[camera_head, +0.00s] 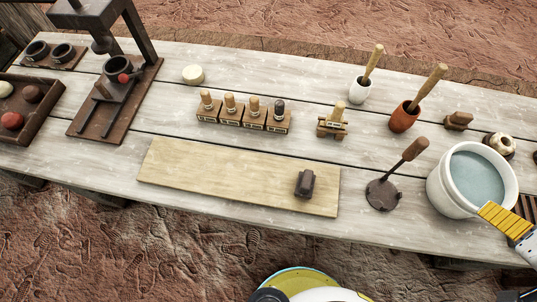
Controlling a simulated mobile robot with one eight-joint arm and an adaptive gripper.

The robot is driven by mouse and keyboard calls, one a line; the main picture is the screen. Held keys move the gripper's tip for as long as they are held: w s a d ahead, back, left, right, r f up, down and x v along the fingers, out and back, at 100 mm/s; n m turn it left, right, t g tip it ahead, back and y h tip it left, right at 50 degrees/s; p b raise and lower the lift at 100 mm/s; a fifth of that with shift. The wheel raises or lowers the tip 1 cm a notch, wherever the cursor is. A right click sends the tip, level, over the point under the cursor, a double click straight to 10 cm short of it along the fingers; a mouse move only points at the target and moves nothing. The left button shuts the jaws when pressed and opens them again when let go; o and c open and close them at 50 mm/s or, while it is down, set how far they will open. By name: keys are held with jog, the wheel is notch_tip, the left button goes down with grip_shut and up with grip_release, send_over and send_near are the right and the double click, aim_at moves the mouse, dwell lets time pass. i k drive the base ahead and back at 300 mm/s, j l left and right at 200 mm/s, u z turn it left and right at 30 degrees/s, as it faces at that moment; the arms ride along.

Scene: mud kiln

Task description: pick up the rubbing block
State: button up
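A small dark brown block (305,184), which looks like the rubbing block, lies on the right part of a long pale wooden board (220,180) on the table. Its top is narrower than its base. A ribbed yellow part (503,220), apparently a finger of my gripper, enters at the right edge in front of the white bucket. It is well to the right of the dark block and apart from it. The rest of the gripper is cut off or hidden, so its opening does not show.
A dark stamp with a wooden handle (384,192) stands between the board and the white bucket (447,187) of bluish liquid. Behind are several handled stamps (243,123), a small wooden tool (333,124) and two mortars. A dark press (115,85) stands left.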

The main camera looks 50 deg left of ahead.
aim_at(304, 189)
jog(key=j+u, duration=0.1)
jog(key=u, duration=1.7)
jog(key=z, duration=1.3)
jog(key=k+j+u, duration=0.1)
jog(key=j+u, duration=0.15)
jog(key=u, duration=0.15)
jog(key=j+u, duration=0.25)
jog(key=u, duration=0.15)
